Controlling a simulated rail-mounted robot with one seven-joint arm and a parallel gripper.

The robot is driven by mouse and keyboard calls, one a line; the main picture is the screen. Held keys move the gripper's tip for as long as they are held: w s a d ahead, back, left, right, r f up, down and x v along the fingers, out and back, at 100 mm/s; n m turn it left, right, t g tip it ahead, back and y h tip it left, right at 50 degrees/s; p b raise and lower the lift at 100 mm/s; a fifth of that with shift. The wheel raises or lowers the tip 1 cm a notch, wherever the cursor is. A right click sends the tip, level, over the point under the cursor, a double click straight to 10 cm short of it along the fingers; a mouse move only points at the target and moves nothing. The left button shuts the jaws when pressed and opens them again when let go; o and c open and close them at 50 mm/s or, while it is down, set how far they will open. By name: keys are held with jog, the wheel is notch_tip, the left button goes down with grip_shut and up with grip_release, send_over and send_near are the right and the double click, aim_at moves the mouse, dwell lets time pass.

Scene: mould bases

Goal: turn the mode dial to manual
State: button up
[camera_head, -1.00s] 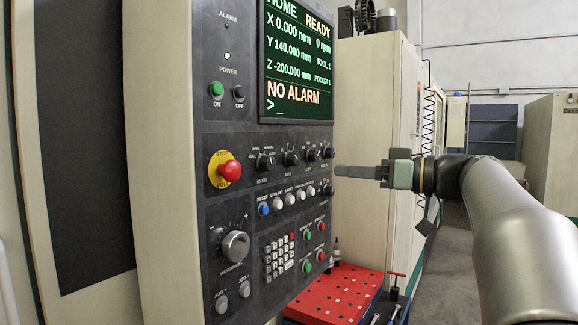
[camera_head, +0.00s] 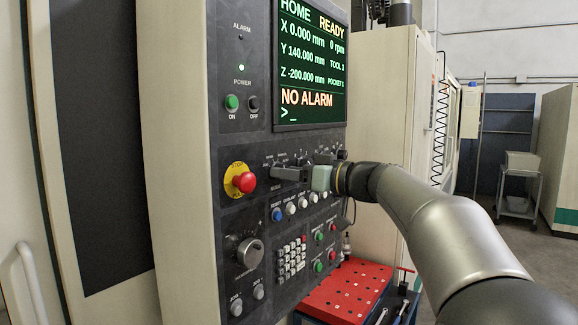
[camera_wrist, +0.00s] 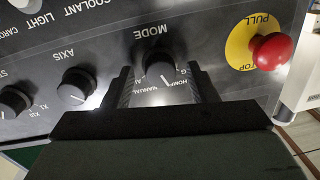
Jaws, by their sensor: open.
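The mode dial (camera_wrist: 157,62) is a round black knob with a white pointer line, under the upside-down word MODE in the wrist view. Its pointer is at the lower right of the knob, close to the HOME lettering; MANUAL is printed beside that. My gripper (camera_wrist: 160,75) is open, with one dark finger on each side of the dial's label area and the tips near the knob. I cannot tell whether they touch it. In the head view my gripper (camera_head: 283,174) is at the panel's dial row and its fingers hide most of the mode dial.
The axis dial (camera_wrist: 76,86) sits close beside one finger. The red emergency stop (camera_head: 244,182) stands out left of my gripper. Coloured buttons (camera_head: 290,208) lie just below it, and the screen (camera_head: 310,65) is above. A red-topped cart (camera_head: 345,290) stands below right.

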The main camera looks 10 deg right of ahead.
jog(key=shift+w+a, duration=0.25)
jog(key=c, duration=1)
jog(key=shift+o, duration=0.2)
jog(key=shift+f+m+b, duration=0.1)
jog(key=shift+m+b, duration=0.2)
jog(key=shift+b, duration=0.05)
jog(key=shift+s+m+t+b, duration=0.1)
jog(key=shift+m+t+b, duration=0.2)
jog(key=shift+m+b, duration=2.65)
jog(key=shift+m+p, duration=0.65)
jog(key=shift+m, duration=0.2)
